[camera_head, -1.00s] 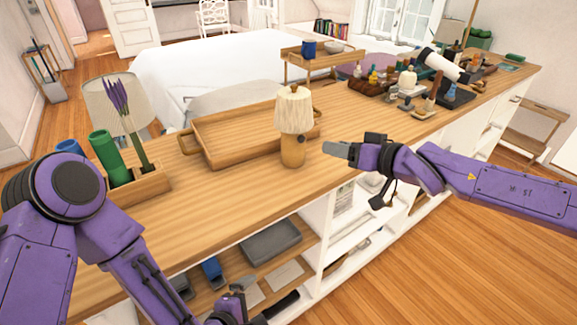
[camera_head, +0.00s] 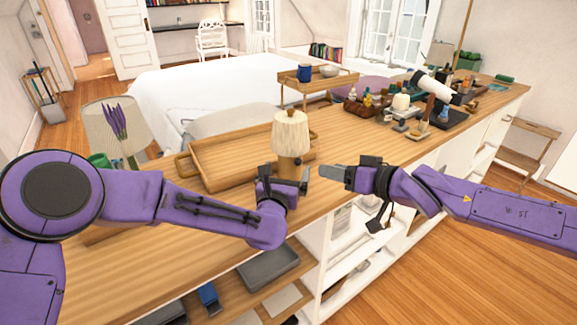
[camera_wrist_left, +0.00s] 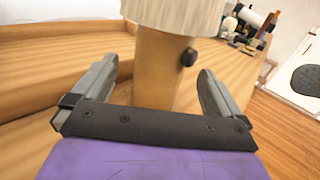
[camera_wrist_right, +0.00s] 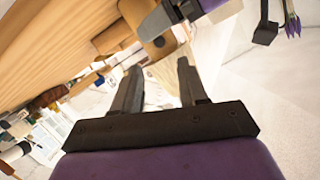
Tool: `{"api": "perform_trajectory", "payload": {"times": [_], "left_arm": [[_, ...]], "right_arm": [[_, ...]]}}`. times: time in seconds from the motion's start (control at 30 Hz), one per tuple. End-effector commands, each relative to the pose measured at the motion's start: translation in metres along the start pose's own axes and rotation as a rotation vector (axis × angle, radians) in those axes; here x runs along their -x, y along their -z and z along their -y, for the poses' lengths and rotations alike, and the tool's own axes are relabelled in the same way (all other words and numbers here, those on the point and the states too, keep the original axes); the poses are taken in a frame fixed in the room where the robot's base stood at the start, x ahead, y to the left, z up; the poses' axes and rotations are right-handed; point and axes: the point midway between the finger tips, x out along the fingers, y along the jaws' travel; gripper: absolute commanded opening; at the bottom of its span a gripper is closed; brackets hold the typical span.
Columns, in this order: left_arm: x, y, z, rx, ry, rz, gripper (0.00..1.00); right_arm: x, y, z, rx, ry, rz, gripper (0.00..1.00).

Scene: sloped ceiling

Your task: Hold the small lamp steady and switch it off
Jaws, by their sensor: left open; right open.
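The small lamp (camera_head: 291,135) stands upright on the wooden counter, with a pleated cream shade and a round wooden base. In the left wrist view its base (camera_wrist_left: 160,68) stands between the fingers, and a small dark knob (camera_wrist_left: 188,57) sits on its right side. My left gripper (camera_head: 284,174) is open around the base, with gaps visible on both sides. My right gripper (camera_head: 324,172) is open, just right of the lamp and apart from it. In the right wrist view the lamp's shade (camera_wrist_right: 178,78) shows beyond the right fingers. The head view hides much of the base behind my left gripper.
A wooden tray (camera_head: 215,178) lies just behind and left of the lamp. A larger lamp (camera_head: 105,125) and purple flowers (camera_head: 115,122) stand at the left. Bottles and small items (camera_head: 370,100) crowd the counter's far right. Counter space right of the lamp is fairly clear.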

Motion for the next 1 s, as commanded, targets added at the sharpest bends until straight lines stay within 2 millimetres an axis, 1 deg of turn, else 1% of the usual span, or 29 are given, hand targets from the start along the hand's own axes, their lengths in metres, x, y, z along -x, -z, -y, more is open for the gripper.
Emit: {"api": "perform_trajectory", "payload": {"times": [0.03, 0.1, 0.2, 0.3, 0.43, 0.67, 0.77, 0.8, 0.87, 0.9, 0.97, 1.0], "left_arm": [[-0.011, 0.001, 0.000, 0.000, -0.002, 0.001, 1.00], [-0.026, 0.000, 0.001, -0.001, 0.000, 0.001, 1.00], [-0.044, 0.001, 0.001, -0.002, 0.000, 0.000, 1.00], [-0.057, 0.001, 0.000, -0.001, 0.000, 0.000, 1.00], [-0.064, 0.001, 0.000, -0.001, 0.001, -0.002, 1.00], [-0.065, 0.001, 0.000, -0.001, 0.001, -0.001, 1.00], [-0.065, 0.001, 0.000, -0.001, 0.001, -0.001, 0.71], [-0.065, 0.001, 0.000, -0.001, 0.001, -0.001, 0.58], [-0.065, 0.001, 0.000, -0.001, 0.001, -0.001, 0.38], [-0.065, 0.001, 0.000, -0.001, 0.001, -0.001, 0.31], [-0.065, 0.001, 0.000, -0.002, 0.001, -0.001, 0.31], [-0.065, 0.001, 0.000, -0.002, 0.001, -0.001, 0.31]], "right_arm": [[0.000, 0.000, 0.000, 0.000, 0.000, 0.000, 0.43], [0.000, 0.000, 0.000, 0.000, 0.000, 0.000, 0.43], [0.000, 0.000, 0.000, 0.000, 0.000, 0.000, 0.43], [0.000, 0.000, 0.000, 0.000, 0.000, 0.000, 0.43], [0.000, 0.000, 0.000, 0.000, 0.000, 0.000, 0.43], [0.000, 0.000, 0.000, 0.000, 0.000, 0.000, 0.43], [0.000, 0.000, 0.000, 0.000, 0.000, 0.000, 0.43], [0.000, 0.000, 0.000, 0.000, 0.000, 0.000, 0.43], [0.000, 0.000, 0.000, 0.000, 0.000, 0.000, 0.43], [0.000, 0.000, 0.000, 0.000, 0.000, 0.000, 0.43], [0.000, 0.000, 0.000, 0.000, 0.000, 0.000, 0.23], [0.000, 0.000, 0.000, 0.000, 0.000, 0.000, 0.10]]}}
